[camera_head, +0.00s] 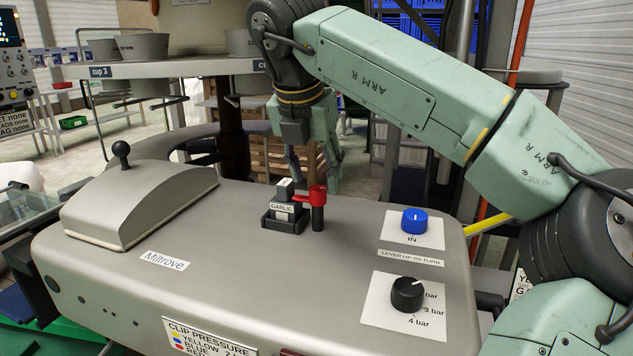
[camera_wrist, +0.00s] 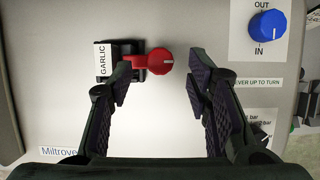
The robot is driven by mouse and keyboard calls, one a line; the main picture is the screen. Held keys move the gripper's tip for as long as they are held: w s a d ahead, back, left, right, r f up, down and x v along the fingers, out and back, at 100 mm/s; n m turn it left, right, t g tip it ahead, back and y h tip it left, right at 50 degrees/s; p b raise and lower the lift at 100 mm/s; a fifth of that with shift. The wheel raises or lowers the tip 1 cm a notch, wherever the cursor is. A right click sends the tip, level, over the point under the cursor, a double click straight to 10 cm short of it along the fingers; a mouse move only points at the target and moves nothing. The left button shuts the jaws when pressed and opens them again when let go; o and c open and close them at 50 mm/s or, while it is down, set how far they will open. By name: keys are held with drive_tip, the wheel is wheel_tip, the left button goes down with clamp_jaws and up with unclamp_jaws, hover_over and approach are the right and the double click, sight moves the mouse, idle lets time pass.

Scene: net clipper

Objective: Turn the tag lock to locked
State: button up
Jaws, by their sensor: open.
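The tag lock is a red lever (camera_head: 317,195) with a round hub on a dark post, on top of the grey machine (camera_head: 345,235). Its arm points left to the block holding the white GARLIC tag (camera_head: 282,207). In the wrist view the red lever (camera_wrist: 160,61) lies with its hub on the right and its arm over the dark tag holder (camera_wrist: 127,50). My gripper (camera_wrist: 160,84) is open and empty, its two fingers spread either side of the hub's line and short of it. In the head view my gripper (camera_head: 312,170) hangs above and behind the lever.
A blue knob (camera_head: 414,221) marked IN and a black pressure knob (camera_head: 407,294) stand right of the lever. A grey hood with a black ball handle (camera_head: 121,150) is at the left. Cups stand on a round table (camera_head: 180,67) behind. The machine top between them is clear.

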drive_tip(key=shift+v, duration=2.15)
